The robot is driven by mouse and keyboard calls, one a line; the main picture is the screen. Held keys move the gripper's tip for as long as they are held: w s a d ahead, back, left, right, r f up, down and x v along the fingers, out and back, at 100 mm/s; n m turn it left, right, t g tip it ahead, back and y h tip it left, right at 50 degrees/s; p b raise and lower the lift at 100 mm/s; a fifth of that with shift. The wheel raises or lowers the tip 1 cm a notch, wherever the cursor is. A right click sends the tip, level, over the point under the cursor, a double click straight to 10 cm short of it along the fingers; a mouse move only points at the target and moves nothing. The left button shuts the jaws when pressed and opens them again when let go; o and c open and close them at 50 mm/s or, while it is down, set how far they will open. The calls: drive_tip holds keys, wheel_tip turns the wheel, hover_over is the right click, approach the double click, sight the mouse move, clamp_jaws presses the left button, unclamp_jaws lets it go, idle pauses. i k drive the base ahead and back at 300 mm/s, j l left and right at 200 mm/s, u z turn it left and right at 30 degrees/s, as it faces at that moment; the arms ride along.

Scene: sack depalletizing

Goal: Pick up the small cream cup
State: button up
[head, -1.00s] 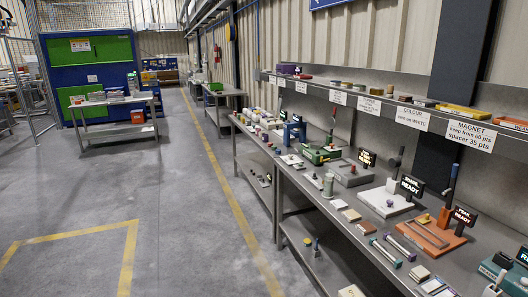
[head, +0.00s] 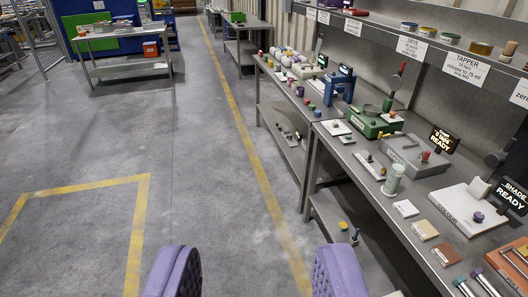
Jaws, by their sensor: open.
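I cannot single out the small cream cup for certain. Several small pale pieces (head: 281,57) stand on the far part of the bench, too small to tell apart. A pale grey-green cylinder (head: 393,180) stands upright on the nearer bench. My gripper is apart from the bench and touches nothing.
The steel bench (head: 345,190) runs along the right with a blue press (head: 338,88), a green device (head: 373,122) and a white COLOUR plate (head: 465,207). A labelled shelf hangs above. A low table (head: 125,67) stands far left. Open floor fills the left and middle.

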sight(295, 84)
drive_tip(key=i, duration=2)
drive_tip(key=i+z, duration=0.1)
drive_tip(key=i, duration=0.85)
drive_tip(key=i+j, duration=0.15)
drive_tip(key=i, duration=0.85)
drive_tip(key=i+j, duration=0.1)
drive_tip(key=i, duration=0.9)
drive_tip(key=i+j+z, duration=0.1)
drive_tip(key=i+z, duration=0.25)
drive_tip(key=i, duration=0.15)
drive_tip(key=i+j+z, duration=0.35)
drive_tip(key=i, duration=0.15)
drive_tip(key=l, duration=0.1)
